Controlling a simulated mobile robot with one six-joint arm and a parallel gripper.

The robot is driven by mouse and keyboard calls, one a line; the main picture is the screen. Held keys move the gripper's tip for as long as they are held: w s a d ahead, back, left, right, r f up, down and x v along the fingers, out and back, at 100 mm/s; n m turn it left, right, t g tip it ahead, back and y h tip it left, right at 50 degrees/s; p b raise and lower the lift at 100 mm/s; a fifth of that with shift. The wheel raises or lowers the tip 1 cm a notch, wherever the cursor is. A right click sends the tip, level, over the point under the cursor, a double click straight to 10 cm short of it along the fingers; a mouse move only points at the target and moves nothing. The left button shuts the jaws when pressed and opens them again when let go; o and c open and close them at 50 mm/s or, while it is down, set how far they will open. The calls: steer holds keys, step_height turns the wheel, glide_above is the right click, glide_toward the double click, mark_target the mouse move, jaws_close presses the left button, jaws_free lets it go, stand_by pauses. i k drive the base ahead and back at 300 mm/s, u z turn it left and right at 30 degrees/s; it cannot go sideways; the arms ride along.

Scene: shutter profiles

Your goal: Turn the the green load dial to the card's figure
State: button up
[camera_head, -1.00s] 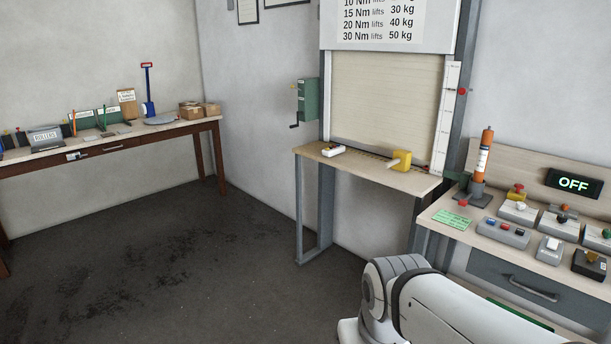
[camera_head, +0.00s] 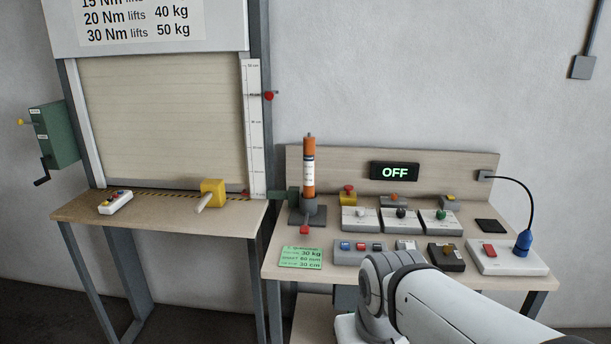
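The green load dial (camera_head: 441,214) is a small green knob on a pale box on the right bench. It is the rightmost of three similar dial boxes; its pointer and scale are too small to read. The green card (camera_head: 301,257) lies flat at the bench's front left. Its top line reads 30 kg, the bottom line looks like 30 cm, and the middle line is hard to read. My gripper is out of view; only my white arm shows, low in front of the bench.
A dial box with a white knob (camera_head: 361,211) and one with a black knob (camera_head: 401,212) stand left of the green dial. A button box (camera_head: 359,251) and an orange cylinder (camera_head: 309,170) are nearby. The display (camera_head: 395,171) reads OFF. A chart (camera_head: 139,22) lists 20 Nm lifts 40 kg.

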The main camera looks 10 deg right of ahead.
mark_target(441, 215)
steer(key=u, duration=0.1)
steer(key=k, duration=0.9)
steer(key=z, duration=0.15)
steer(key=i, duration=0.9)
steer(key=u, duration=0.15)
steer(key=k, duration=0.6)
steer(key=z, duration=0.45)
steer(key=i, duration=1.6)
steer(key=z, duration=0.2)
